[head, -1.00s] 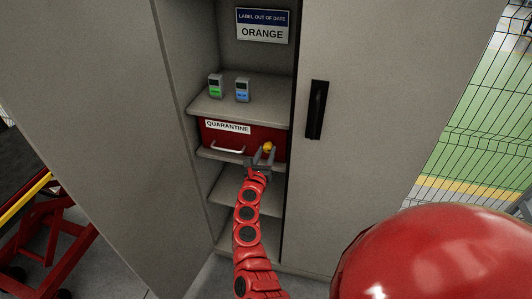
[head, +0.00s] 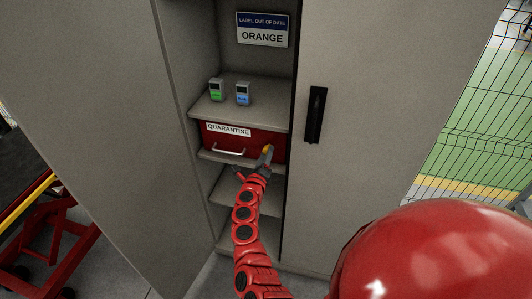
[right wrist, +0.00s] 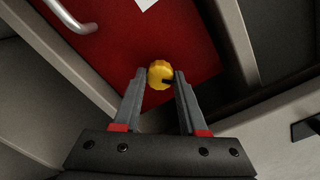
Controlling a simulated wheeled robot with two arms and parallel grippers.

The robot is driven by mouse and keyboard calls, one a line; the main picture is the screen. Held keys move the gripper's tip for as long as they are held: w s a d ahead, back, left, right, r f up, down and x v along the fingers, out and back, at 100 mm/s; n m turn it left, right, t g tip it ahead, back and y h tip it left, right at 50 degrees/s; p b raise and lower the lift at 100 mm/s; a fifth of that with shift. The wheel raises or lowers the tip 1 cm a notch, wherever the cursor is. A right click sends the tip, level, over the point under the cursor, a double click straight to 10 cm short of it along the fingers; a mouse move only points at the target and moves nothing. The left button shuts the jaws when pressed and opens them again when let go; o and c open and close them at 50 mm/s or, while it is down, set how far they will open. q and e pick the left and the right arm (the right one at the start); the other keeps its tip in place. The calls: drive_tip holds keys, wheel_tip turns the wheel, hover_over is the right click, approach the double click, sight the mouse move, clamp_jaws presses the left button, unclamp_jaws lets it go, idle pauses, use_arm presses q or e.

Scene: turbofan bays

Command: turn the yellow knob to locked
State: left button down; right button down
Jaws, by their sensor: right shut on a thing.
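The yellow knob (right wrist: 158,73) sits on the front of the red drawer box labelled QUARANTINE (head: 228,140), near its right end. A dark mark shows on the knob's lower right edge in the right wrist view. My right gripper (right wrist: 160,80) is shut on the knob, one finger on each side of it. In the head view the right gripper (head: 255,160) partly covers the knob (head: 267,149). The box has a pale bar handle (head: 228,152) at its lower left. My left gripper is not in view.
The box stands in a grey cabinet between shelves. A green-screened device (head: 216,90) and a blue-screened device (head: 243,94) stand on the shelf above. The right cabinet door (head: 385,100) with a black handle (head: 315,114) is close to the right of my arm.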

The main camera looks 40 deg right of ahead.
drive_tip(key=n+p, duration=0.5)
drive_tip(key=n, duration=0.4)
drive_tip(key=shift+r+p, duration=0.1)
drive_tip(key=shift+p, duration=0.25)
drive_tip(key=shift+n, duration=0.3)
drive_tip(key=shift+c, duration=2.2)
unclamp_jaws()
drive_tip(key=shift+a, duration=0.1)
